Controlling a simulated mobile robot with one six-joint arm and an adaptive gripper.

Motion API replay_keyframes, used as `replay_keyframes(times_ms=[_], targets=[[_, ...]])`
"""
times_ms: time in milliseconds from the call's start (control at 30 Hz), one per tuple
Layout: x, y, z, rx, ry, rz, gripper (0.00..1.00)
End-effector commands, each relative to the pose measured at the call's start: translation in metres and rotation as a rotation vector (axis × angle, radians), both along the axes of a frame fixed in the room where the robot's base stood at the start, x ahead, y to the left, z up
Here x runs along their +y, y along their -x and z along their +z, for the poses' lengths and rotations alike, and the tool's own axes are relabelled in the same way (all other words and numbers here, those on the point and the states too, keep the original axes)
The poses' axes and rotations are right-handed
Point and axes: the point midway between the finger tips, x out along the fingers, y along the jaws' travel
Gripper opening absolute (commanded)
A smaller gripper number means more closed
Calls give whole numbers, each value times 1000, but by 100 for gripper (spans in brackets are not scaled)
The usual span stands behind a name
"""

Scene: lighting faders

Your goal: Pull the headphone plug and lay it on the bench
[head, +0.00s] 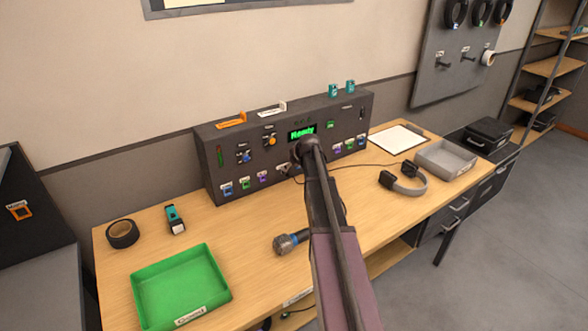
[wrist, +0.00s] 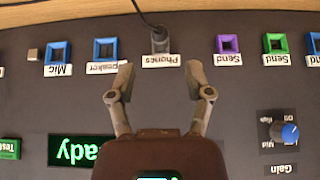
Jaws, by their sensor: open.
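The dark headphone plug (wrist: 159,42) sits in the socket labelled Phones on the black panel (wrist: 85,110), and its cord runs off the top of the wrist view. My gripper (wrist: 160,76) is open and empty in front of the panel. Its two fingers are spread to either side of the plug's line, with their tips short of it. In the head view my arm hides most of the gripper and the plug. The headphones (head: 409,180) lie on the wooden bench (head: 245,222), right of my arm, with a thin cord (head: 355,163) leading to the panel.
A microphone (head: 290,242) lies on the bench beside my arm. A green tray (head: 180,285), a tape roll (head: 122,234) and a teal-and-black tool (head: 175,218) are at left. A clipboard (head: 400,139) and grey tray (head: 446,158) are at right. The bench between green tray and panel is bare.

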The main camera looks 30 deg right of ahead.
Motion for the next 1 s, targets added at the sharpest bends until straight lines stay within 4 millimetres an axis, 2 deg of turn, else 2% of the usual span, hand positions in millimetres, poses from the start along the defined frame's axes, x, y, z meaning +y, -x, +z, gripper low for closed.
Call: replay_keyframes(times_ms=[33,100,500,1000], targets=[[0,-5,-9,0,0,0,66],[0,-9,-16,0,1,1,66],[2,-29,-44,0,0,0,66],[3,-33,-49,0,0,0,66]])
